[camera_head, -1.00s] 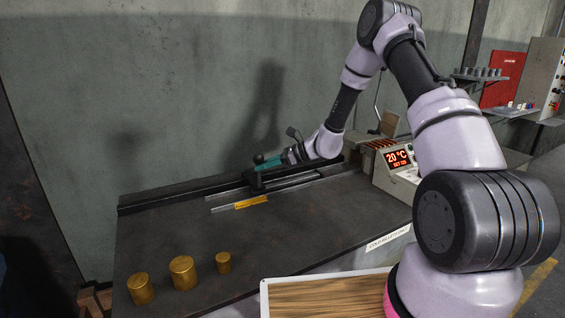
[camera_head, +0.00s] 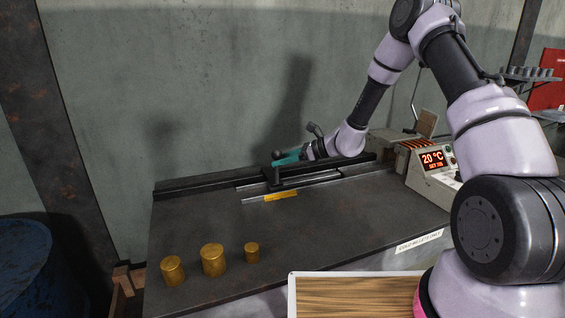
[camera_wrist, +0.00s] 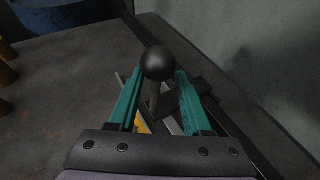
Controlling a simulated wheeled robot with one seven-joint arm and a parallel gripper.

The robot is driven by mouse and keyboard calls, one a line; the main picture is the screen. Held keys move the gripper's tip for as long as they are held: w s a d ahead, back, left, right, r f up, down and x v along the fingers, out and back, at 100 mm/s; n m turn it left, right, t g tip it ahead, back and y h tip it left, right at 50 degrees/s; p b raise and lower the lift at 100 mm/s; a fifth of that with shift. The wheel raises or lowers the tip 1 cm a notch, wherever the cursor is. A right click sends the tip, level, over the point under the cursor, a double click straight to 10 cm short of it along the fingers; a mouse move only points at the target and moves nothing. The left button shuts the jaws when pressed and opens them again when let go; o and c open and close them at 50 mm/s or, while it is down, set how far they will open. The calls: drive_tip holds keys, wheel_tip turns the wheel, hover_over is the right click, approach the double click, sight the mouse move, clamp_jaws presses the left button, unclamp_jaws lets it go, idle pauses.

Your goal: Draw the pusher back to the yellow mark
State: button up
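The pusher (camera_head: 300,183) is a dark slide on a rail along the back of the bench. An upright post with a black ball knob (camera_head: 276,154) stands at its left end. The knob also shows in the wrist view (camera_wrist: 157,64). My gripper (camera_head: 285,159) has teal fingers. In the wrist view, my gripper (camera_wrist: 157,95) is open, one finger on each side of the knob's post, with visible gaps. The yellow mark (camera_head: 281,195) lies in front of the slide, close below the post. In the wrist view it is partly hidden by the left finger.
Several brass cylinders (camera_head: 213,260) stand at the bench's front left. A heater with a 20 °C display (camera_head: 433,160) stands at the right. A wooden-floored tray (camera_head: 291,300) is at the front edge. The wall is close behind the rail. The middle of the bench is clear.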

drive_tip(key=shift+s+d+f, duration=0.1)
drive_tip(key=shift+d, duration=0.1)
drive_tip(key=v, duration=1)
drive_tip(key=shift+d, duration=0.25)
drive_tip(key=shift+r, duration=0.3)
drive_tip(key=s+d+r+n+g+h, duration=0.1)
drive_tip(key=s+d+r+n+h, duration=0.15)
drive_tip(key=s+r+n, duration=0.45)
drive_tip(key=s+d+r+n+h, duration=0.25)
drive_tip(key=s+r, duration=0.25)
drive_tip(key=r, duration=0.4)
drive_tip(key=s+d+r+n+t+h, duration=0.2)
drive_tip(key=s+d+r, duration=0.3)
drive_tip(key=s, duration=0.3)
drive_tip(key=s+d+r+n+t+h, duration=0.3)
drive_tip(key=s+d+r, duration=0.3)
drive_tip(key=s, duration=0.3)
drive_tip(key=shift+s+d+n+t+h, duration=0.3)
drive_tip(key=shift+d+n+h, duration=0.25)
drive_tip(key=shift+n+h, duration=0.25)
drive_tip(key=shift+r, duration=0.1)
